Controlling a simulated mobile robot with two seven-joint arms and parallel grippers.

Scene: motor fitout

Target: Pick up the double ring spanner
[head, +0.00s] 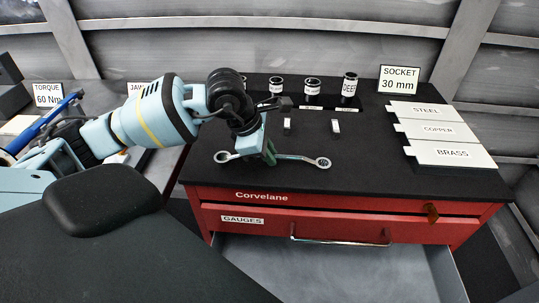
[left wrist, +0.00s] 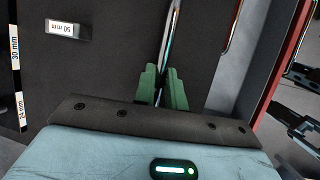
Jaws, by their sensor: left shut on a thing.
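The double ring spanner (head: 299,158) is a chrome bar with a ring at each end, in the head view near the front edge of the black cabinet top. My left gripper (head: 270,156) comes down over its middle, with green fingers shut on the shaft. In the left wrist view the green fingers (left wrist: 161,88) close around the shiny shaft (left wrist: 170,40). I cannot tell whether the spanner is touching the top or just above it. My right gripper is not in view.
Several sockets (head: 312,87) stand at the back of the top, with two small labelled blocks (head: 336,126) in front. Steel, copper and brass plates (head: 437,130) lie at right. The red cabinet's drawer (head: 340,262) below is pulled open. A blue tool (head: 45,124) lies at left.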

